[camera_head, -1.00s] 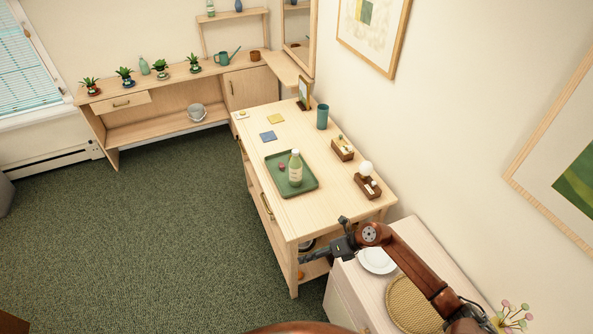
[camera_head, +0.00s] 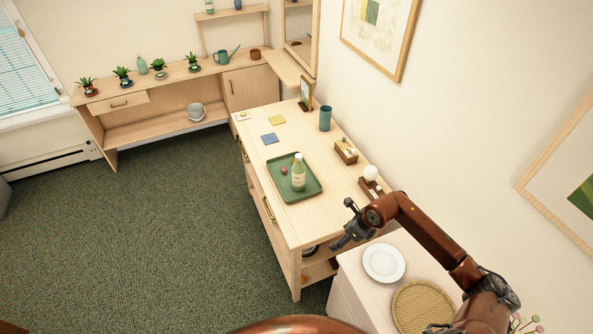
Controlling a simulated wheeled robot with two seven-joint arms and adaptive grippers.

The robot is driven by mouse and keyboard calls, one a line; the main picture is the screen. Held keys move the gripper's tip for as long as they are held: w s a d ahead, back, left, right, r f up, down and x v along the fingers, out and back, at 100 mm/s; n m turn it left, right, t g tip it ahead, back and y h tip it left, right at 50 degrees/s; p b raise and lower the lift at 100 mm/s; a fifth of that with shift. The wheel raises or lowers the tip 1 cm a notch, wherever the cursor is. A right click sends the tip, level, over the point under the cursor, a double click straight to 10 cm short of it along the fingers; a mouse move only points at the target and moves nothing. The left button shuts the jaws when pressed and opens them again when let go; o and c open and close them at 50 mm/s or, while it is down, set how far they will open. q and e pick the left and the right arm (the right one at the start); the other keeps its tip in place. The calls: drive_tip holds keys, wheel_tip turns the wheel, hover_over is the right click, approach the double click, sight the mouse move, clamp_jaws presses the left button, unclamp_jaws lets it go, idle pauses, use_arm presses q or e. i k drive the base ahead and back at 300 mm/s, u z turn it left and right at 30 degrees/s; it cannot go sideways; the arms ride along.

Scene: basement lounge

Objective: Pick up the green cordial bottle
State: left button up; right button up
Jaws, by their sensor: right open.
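The green cordial bottle (camera_head: 298,174), pale green with a white cap, stands upright on a green tray (camera_head: 311,191) on the wooden table. A small red round thing lies beside it on the tray. My right gripper (camera_head: 337,243) is open and empty, near the table's front right corner. It is apart from the bottle, lower right of it in the picture. My left gripper is not in view.
A teal cup (camera_head: 325,118), a picture frame (camera_head: 306,93) and small wooden boxes (camera_head: 346,151) stand along the wall side of the table (camera_head: 255,109). A white plate (camera_head: 384,262) and a woven mat (camera_head: 422,307) lie on the lower cabinet. Open carpet (camera_head: 140,240) spreads left.

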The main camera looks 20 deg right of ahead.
sight(298, 169)
drive_tip(key=i, duration=1.3)
